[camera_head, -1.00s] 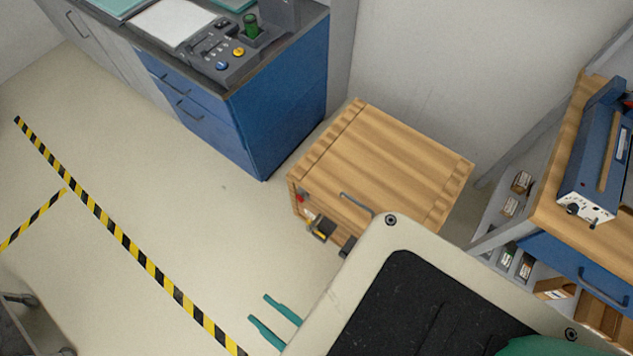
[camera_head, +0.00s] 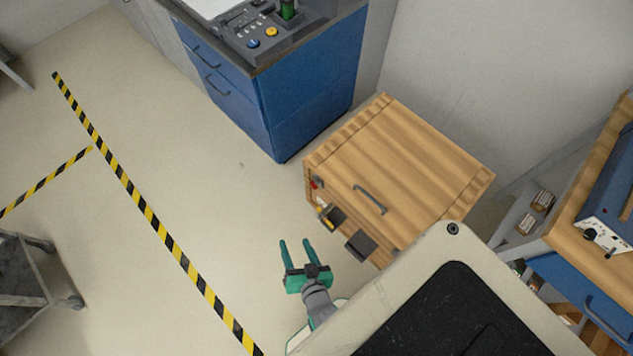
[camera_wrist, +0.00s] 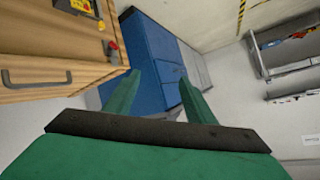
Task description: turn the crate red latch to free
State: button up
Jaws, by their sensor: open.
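The wooden crate (camera_head: 400,160) stands on the floor with a grey handle (camera_head: 370,199) on its top. The small red latch (camera_head: 314,184) is on its left side, near the upper left corner; it also shows in the wrist view (camera_wrist: 112,46). Below the latch is a black and yellow fitting (camera_head: 330,216), also in the wrist view (camera_wrist: 80,6). My green gripper (camera_head: 295,243) is open and empty, in front of the crate's latch side and apart from it. In the wrist view its fingers (camera_wrist: 160,85) point past the crate's edge toward the blue cabinet. How the latch is turned is too small to tell.
A blue cabinet (camera_head: 310,100) with a control panel on top stands behind the crate to the left. A wooden bench (camera_head: 590,205) with a blue device is at the right. A grey cart (camera_head: 25,280) is at the lower left. The floor by the striped tape (camera_head: 150,215) is clear.

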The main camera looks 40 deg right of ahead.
jog(key=w+d+f+m+g, duration=0.2)
jog(key=w+d+f+m, duration=0.35)
jog(key=d+f, duration=0.25)
jog(key=m+g, duration=0.2)
jog(key=m, duration=0.3)
send_near(314, 186)
jog(key=shift+n+h, duration=0.25)
jog(key=shift+h, duration=0.05)
jog(key=shift+a+x, duration=0.2)
jog(key=shift+x, duration=3.9)
jog(key=c, duration=1)
